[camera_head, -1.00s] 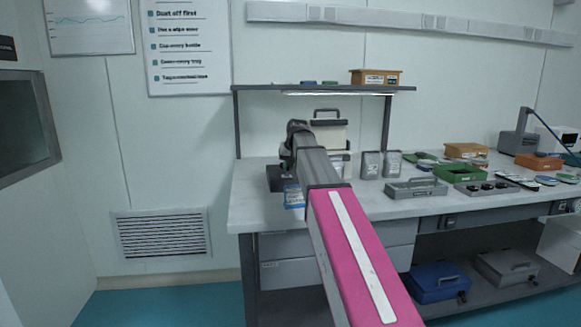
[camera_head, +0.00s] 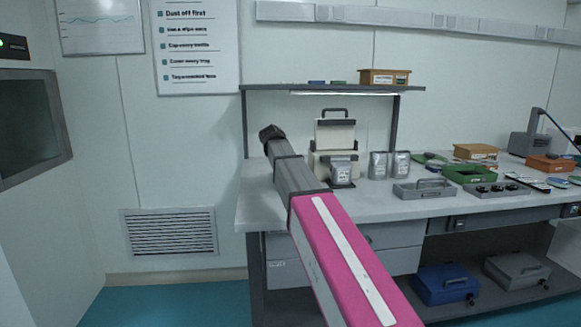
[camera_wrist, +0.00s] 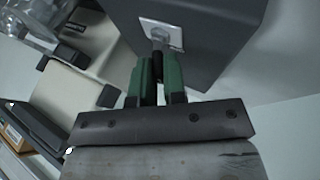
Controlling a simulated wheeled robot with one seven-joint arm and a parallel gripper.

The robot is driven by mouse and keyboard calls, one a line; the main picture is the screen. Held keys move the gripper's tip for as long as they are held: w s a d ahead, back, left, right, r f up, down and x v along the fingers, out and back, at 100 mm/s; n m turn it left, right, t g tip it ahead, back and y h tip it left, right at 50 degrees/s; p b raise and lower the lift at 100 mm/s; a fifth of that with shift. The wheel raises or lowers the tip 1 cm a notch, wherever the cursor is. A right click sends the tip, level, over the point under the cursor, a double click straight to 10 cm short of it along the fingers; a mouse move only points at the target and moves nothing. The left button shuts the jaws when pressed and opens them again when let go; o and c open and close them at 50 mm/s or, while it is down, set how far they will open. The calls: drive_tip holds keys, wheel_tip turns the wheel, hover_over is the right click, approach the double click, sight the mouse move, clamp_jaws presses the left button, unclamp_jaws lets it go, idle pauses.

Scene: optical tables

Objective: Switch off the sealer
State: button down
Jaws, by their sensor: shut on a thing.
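The sealer (camera_head: 335,133) appears to be the beige machine with a black top handle, standing at the back of the bench under the shelf. A grey pouch (camera_head: 342,170) stands upright at its front. In the wrist view, beige panels (camera_wrist: 75,98) show at the left. A dark grey box (camera_wrist: 215,35) fills the top, bearing a pale plate (camera_wrist: 176,36) with a small metal switch lever (camera_wrist: 158,36). My gripper (camera_wrist: 159,72) has green fingertips closed around the lever's end, which they partly hide. In the head view my arm hides the gripper and this box.
Two more grey pouches (camera_head: 390,165) stand right of the sealer. A grey tray (camera_head: 423,189) and a green tray (camera_head: 468,174) lie farther right on the bench (camera_head: 375,207). The shelf (camera_head: 300,88) runs above the sealer. The bench's left front corner is bare.

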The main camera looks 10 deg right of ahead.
idle(0.5)
drive_tip(key=c, duration=1.2)
unclamp_jaws()
drive_tip(key=shift+a, duration=0.1)
drive_tip(key=v, duration=1)
drive_tip(key=shift+s+a+r, duration=0.1)
drive_tip(key=shift+a+r, duration=0.1)
drive_tip(key=shift+r, duration=0.05)
